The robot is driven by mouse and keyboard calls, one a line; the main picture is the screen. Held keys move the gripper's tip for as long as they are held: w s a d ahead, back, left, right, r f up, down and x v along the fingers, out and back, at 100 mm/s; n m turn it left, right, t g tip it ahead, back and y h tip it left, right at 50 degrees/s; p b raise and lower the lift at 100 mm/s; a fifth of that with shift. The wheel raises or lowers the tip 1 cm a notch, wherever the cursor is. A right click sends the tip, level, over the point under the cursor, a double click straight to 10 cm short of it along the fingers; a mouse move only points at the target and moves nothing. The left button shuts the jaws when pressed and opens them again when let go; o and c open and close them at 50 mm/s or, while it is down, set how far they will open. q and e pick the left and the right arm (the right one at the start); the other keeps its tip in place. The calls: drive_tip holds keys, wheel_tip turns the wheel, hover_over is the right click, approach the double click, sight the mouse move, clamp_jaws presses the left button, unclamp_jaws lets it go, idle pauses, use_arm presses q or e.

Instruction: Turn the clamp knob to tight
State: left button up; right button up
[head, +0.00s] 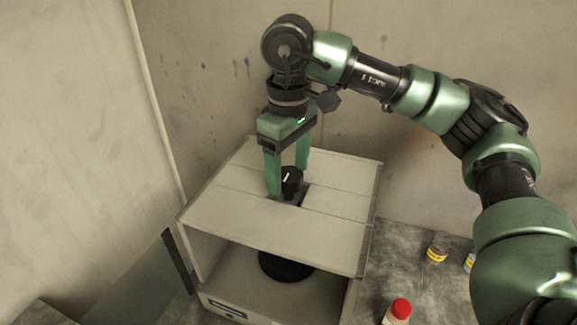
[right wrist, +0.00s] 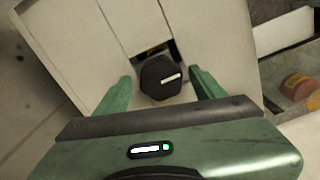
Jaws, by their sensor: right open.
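The clamp knob (head: 291,181) is black with a white pointer mark and stands over a dark slot in the top of a pale box-shaped booth (head: 235,221). In the right wrist view the knob (right wrist: 160,78) looks many-sided, and its white mark points to the right. My right gripper (head: 288,180) points down from above with its green fingers on either side of the knob. In the right wrist view the right gripper (right wrist: 160,92) is open, with a gap between each finger and the knob. My left gripper is not in view.
Inside the open booth is a round black disc (head: 286,266). On the grey bench to the right stand a red-capped bottle (head: 400,309), a small jar with a yellow label (head: 437,247) and another partly hidden jar (head: 469,262). Walls close in behind and left.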

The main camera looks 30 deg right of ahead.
drive_tip(key=shift+f, duration=0.25)
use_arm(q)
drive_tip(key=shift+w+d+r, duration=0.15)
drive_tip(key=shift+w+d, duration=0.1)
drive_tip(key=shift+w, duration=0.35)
use_arm(e)
drive_tip(key=shift+a, duration=0.1)
